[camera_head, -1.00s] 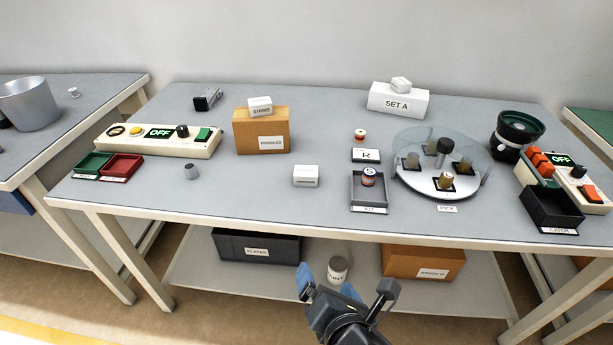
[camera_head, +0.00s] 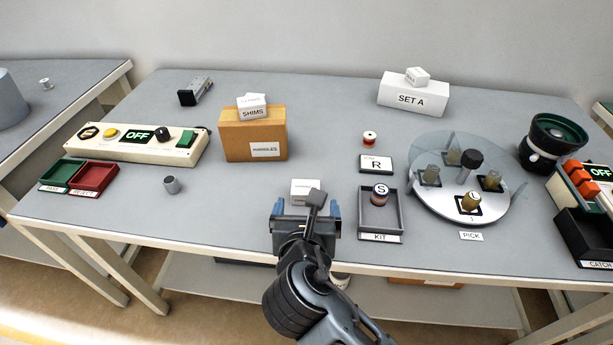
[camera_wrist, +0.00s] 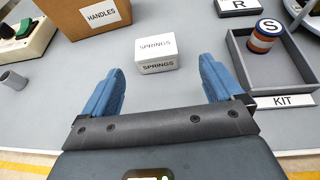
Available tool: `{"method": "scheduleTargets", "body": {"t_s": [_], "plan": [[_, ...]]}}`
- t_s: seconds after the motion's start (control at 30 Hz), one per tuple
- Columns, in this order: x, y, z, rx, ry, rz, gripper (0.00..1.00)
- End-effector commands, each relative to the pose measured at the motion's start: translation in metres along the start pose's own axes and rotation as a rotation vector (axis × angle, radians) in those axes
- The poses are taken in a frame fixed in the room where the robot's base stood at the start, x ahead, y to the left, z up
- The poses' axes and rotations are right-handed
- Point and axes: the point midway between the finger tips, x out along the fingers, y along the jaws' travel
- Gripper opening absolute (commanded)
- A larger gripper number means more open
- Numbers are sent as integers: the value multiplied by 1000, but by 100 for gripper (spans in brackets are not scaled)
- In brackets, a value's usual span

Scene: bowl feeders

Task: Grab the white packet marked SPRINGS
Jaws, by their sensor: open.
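The white packet marked SPRINGS (camera_wrist: 156,54) stands on the grey table in the wrist view, ahead of my gripper and centred between its fingers. In the head view the packet (camera_head: 305,187) shows just beyond my gripper, its lower part partly hidden by it. My gripper (camera_head: 306,212) is open and empty, and its two blue fingers (camera_wrist: 160,82) point toward the packet without touching it.
The KIT tray (camera_wrist: 253,64) holds a striped spool (camera_wrist: 267,34) to the right of the packet. A brown HANDLES box (camera_wrist: 83,14) stands to the left behind it. A grey cylinder (camera_wrist: 12,80) stands at the left. The table around the packet is clear.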

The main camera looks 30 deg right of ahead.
Motion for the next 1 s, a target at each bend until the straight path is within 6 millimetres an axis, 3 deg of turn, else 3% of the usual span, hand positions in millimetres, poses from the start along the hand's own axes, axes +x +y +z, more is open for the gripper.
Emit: {"method": "scheduleTargets", "body": {"t_s": [0.37,0.7,1.0], "plan": [[33,2,1,-1,-1,-2,94],[75,6,0,-2,-1,-1,94],[78,6,0,-1,-1,0,92]]}}
